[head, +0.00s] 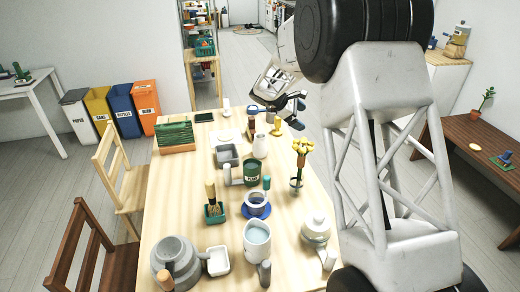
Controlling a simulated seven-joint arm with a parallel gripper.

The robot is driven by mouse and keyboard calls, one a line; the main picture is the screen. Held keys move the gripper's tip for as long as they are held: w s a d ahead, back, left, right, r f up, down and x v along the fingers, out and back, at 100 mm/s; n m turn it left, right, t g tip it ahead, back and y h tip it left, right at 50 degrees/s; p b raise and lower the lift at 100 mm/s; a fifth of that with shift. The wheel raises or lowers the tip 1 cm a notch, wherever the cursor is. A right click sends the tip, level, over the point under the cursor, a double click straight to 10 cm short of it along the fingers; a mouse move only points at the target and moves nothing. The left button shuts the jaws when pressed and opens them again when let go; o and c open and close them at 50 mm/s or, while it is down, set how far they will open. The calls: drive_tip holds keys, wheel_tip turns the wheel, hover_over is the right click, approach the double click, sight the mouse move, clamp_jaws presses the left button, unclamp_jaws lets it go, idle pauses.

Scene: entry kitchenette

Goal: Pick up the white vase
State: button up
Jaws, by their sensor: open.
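A small white vase (260,146) stands upright on the wooden table (182,225), behind a dark green canister (251,172). My gripper (281,112) is beyond the vase, near the far right end of the table. It is open and looks empty, apart from the vase. My arm links fill the right of the view and hide part of the table's right edge.
Yellow flowers (301,145) stand right of the vase, and a grey square container (227,155) stands left of it. A yellow item (276,126) and a dark red item (252,122) stand close behind. A green rack (174,136) is at left.

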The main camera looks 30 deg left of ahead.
drive_tip(key=a+f+n+t, duration=0.1)
drive_tip(key=a+f+n, duration=0.1)
drive_tip(key=a+f, duration=0.5)
drive_tip(key=a+f+n+t, duration=0.2)
drive_tip(key=a+f, duration=0.3)
drive_tip(key=a, duration=0.5)
drive_tip(key=n+t, duration=0.1)
drive_tip(key=n, duration=0.2)
approach(259, 146)
drive_tip(key=shift+h, duration=0.4)
drive_tip(key=w+f, duration=0.3)
drive_tip(key=w, duration=0.1)
drive_tip(key=shift+a+f, duration=0.2)
drive_tip(key=shift+a, duration=0.15)
drive_tip(key=shift+x, duration=1.3)
drive_tip(key=shift+w, duration=0.15)
drive_tip(key=shift+x, duration=2.5)
drive_tip(key=shift+f, duration=0.1)
drive_tip(key=shift+c, duration=0.5)
